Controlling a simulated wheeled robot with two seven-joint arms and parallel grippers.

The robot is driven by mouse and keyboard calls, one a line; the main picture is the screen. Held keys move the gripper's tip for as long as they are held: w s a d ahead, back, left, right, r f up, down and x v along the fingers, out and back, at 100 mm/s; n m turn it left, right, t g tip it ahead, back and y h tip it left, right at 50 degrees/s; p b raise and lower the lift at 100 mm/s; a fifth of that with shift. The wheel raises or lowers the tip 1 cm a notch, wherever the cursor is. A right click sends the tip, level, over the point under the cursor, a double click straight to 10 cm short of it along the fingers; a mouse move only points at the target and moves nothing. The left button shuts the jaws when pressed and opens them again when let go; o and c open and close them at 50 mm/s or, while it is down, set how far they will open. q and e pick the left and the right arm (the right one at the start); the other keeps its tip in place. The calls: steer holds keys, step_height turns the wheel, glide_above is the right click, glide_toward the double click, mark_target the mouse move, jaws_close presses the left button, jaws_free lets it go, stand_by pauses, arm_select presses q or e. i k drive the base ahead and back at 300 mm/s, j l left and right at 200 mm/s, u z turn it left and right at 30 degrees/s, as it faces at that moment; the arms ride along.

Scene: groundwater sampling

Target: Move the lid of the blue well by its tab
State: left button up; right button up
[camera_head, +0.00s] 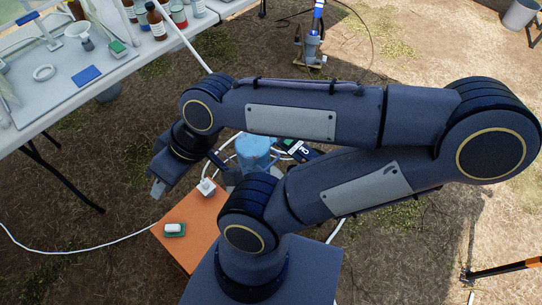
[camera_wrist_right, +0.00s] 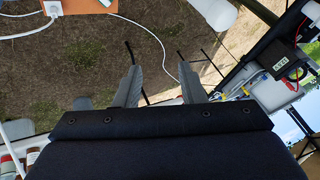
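A grey well head with blue parts (camera_head: 312,42) stands upright on the ground at the top middle of the head view, on a small yellowish base. Its lid and tab are too small to tell apart. My right gripper (camera_head: 157,188) is at the left of the head view, beside the white table and well away from the well head. In the right wrist view its two fingers (camera_wrist_right: 160,82) stand apart with nothing between them. The well is not clearly seen in the wrist view. My left gripper is in neither view.
A white table (camera_head: 112,70) with bottles (camera_head: 155,20) and tools fills the upper left. An orange box (camera_head: 185,232) bears a green-and-white sponge-like item (camera_head: 174,229) and a white plug. A blue container (camera_head: 254,152) is partly hidden by my arm. White cables cross the ground.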

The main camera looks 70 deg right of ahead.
mark_target(253, 151)
steer(key=z, duration=2.35)
steer(key=j+u, duration=0.25)
